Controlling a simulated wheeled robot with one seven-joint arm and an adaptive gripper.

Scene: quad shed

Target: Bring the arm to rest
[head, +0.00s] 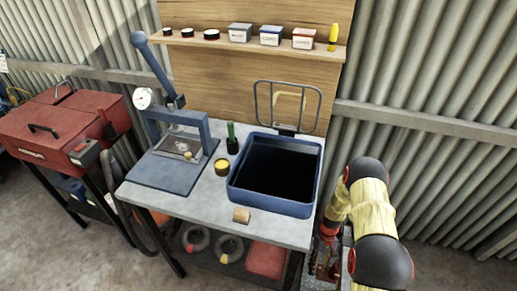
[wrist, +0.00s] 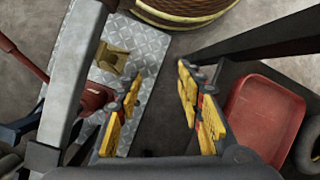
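My gripper (wrist: 160,88) is open in the wrist view, its two yellow-padded fingers spread apart with nothing between them. It points down over the floor near the edge of a metal tread plate (wrist: 150,50). In the head view my arm (head: 365,205) is bent low at the right, beside the right end of the workbench (head: 215,205). I cannot make out my fingers in the head view.
On the bench are a blue press (head: 175,175), a dark blue bin (head: 265,205) and a small tan block (head: 241,215).

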